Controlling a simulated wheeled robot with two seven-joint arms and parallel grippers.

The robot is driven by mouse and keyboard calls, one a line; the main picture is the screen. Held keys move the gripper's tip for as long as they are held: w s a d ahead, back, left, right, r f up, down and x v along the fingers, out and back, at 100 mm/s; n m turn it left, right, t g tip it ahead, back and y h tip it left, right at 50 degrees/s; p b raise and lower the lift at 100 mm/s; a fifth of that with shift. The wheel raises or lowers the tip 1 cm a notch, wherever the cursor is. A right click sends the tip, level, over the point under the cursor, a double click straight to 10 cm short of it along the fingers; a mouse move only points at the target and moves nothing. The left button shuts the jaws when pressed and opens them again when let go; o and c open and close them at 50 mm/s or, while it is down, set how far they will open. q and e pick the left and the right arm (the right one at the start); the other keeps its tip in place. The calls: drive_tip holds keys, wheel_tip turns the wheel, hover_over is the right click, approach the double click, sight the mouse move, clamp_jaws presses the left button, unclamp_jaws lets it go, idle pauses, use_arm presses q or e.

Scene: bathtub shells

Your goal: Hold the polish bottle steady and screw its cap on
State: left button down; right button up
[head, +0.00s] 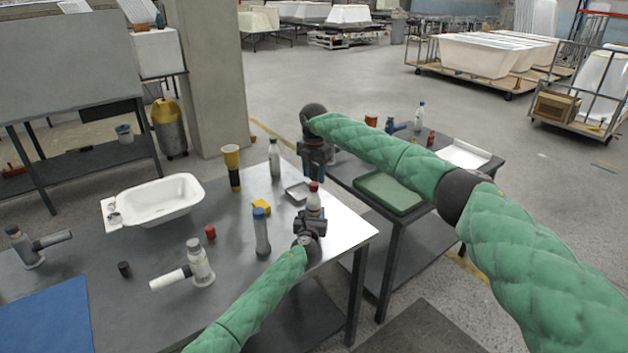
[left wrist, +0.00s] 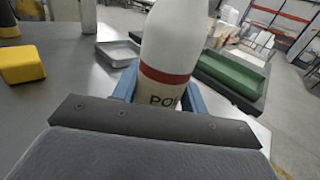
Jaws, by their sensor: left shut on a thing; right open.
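The polish bottle (head: 314,203) is white and stands upright near the right end of the grey table. A red cap (head: 314,187) sits at its top; I cannot tell how tightly it is seated. My left gripper (head: 310,222) is shut around the lower part of the bottle. In the left wrist view the bottle (left wrist: 172,45) shows a red band and part of a label between the fingers; its top is out of frame. My right gripper (head: 317,172) is open, pointing down above the cap and apart from it.
A small red cylinder (head: 210,233) is further left.

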drive_tip(key=shift+r, duration=0.5)
drive_tip(key=shift+c, duration=0.4)
drive_tip(key=shift+w+a+r, duration=0.1)
drive_tip(key=shift+a+r, duration=0.05)
drive_tip(key=shift+r, duration=0.3)
drive_tip(key=shift+w+a+r, duration=0.1)
drive_tip(key=shift+r, duration=0.35)
drive_tip(key=shift+r+n, duration=0.35)
drive_tip(key=shift+n, duration=0.45)
drive_tip(key=shift+r+n, duration=0.2)
drive_tip(key=shift+n, duration=1)
drive_tip(key=n, duration=0.2)
drive_tip(key=shift+r+n, duration=0.2)
drive_tip(key=shift+n, duration=0.2)
drive_tip(key=n, duration=0.4)
drive_tip(key=shift+d+r, duration=0.1)
drive_tip(key=n, duration=0.4)
drive_tip(key=shift+s+d, duration=0.1)
drive_tip(key=n, duration=0.4)
